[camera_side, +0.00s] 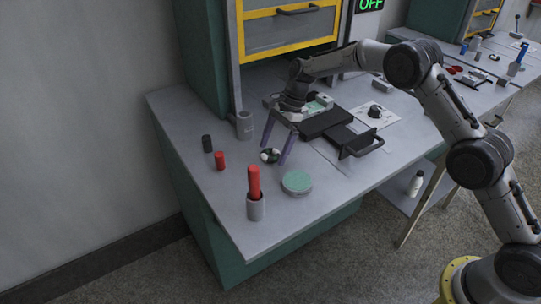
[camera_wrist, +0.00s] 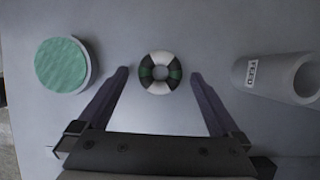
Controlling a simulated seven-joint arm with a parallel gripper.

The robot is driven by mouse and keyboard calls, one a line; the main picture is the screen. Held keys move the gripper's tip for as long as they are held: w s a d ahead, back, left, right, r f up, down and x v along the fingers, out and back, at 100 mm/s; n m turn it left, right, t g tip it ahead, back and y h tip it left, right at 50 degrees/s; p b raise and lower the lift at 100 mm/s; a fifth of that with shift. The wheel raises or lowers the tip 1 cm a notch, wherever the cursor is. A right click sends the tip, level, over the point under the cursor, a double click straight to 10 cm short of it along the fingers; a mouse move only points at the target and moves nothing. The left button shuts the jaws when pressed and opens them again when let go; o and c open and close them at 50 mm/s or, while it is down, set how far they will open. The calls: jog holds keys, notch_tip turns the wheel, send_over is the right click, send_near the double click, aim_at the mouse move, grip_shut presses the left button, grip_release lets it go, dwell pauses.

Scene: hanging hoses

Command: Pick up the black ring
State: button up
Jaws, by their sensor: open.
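The ring (camera_wrist: 147,86) lies flat on the grey bench, with alternating black and white segments, dark green marks and an open centre. It also shows in the side view (camera_side: 265,157), small and partly hidden by a finger. My gripper (camera_wrist: 160,74) is open and points down, with one purple finger on each side of the ring. Clear gaps show between the ring and both fingers in the wrist view. In the side view my gripper (camera_side: 274,154) has its fingertips close above the bench beside the ring; I cannot tell their exact height.
A green-topped round tin (camera_wrist: 62,66) is left of the fingers, and a grey labelled tube (camera_wrist: 275,78) is right. A red-handled item (camera_side: 254,181) stands in a grey cup (camera_side: 256,209). Black (camera_side: 207,144) and red (camera_side: 220,160) cylinders stand farther left. A handled black slide (camera_side: 358,146) lies right.

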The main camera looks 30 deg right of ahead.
jog(key=shift+f, duration=0.1)
jog(key=c, duration=1.3)
